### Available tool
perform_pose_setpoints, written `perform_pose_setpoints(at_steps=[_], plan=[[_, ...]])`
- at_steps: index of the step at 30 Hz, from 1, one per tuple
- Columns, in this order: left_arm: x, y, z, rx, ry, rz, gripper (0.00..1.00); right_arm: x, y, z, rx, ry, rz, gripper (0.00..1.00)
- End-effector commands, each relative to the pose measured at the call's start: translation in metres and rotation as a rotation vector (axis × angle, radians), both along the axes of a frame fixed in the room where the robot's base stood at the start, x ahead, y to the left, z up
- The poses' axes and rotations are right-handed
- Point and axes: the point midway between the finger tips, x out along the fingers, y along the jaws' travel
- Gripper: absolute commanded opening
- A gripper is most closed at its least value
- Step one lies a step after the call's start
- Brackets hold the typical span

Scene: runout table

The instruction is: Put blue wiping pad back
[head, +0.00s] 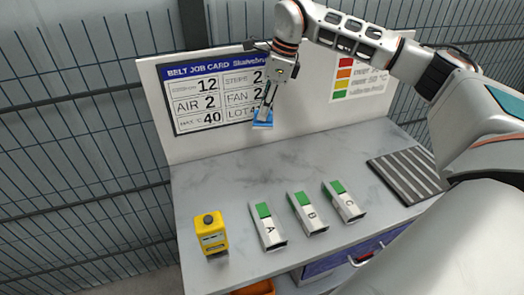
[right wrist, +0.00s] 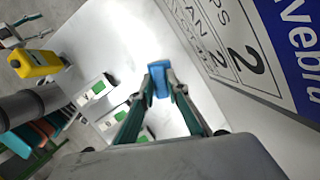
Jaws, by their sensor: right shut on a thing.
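The blue wiping pad (head: 263,117) is held up in front of the job card board, above the back of the table (head: 240,165). My right gripper (head: 267,104) is shut on it from above. In the right wrist view the pad (right wrist: 158,80) sits between the two fingertips (right wrist: 160,88), with nothing touching it below that I can see. My left gripper does not show in the head view.
White blocks with green ends, marked A (head: 268,228), B (head: 307,214) and C (head: 344,202), lie on the table. A yellow device (head: 211,236) stands at the left front. A dark ribbed mat (head: 408,175) lies at right. The table's back left is clear.

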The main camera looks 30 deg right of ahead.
Motion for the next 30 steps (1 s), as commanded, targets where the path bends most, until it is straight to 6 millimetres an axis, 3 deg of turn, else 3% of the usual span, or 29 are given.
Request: perform_pose_setpoints(at_steps=[6, 12, 20, 27, 30], plan=[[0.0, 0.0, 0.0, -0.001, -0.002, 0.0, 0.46, -0.001, 0.0, -0.055, 0.0, 0.004, 0.0, 0.0], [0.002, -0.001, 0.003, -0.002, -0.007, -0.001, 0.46, 0.0, 0.0, -0.093, 0.002, 0.0, -0.001, 0.0], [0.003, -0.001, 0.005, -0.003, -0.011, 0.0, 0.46, 0.0, 0.001, -0.11, 0.001, 0.0, 0.0, 0.0], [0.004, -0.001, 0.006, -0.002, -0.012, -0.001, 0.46, 0.0, 0.0, -0.143, 0.001, 0.002, 0.0, 0.0], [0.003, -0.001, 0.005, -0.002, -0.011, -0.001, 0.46, 0.001, 0.0, -0.147, 0.001, -0.002, 0.0, 0.0]])
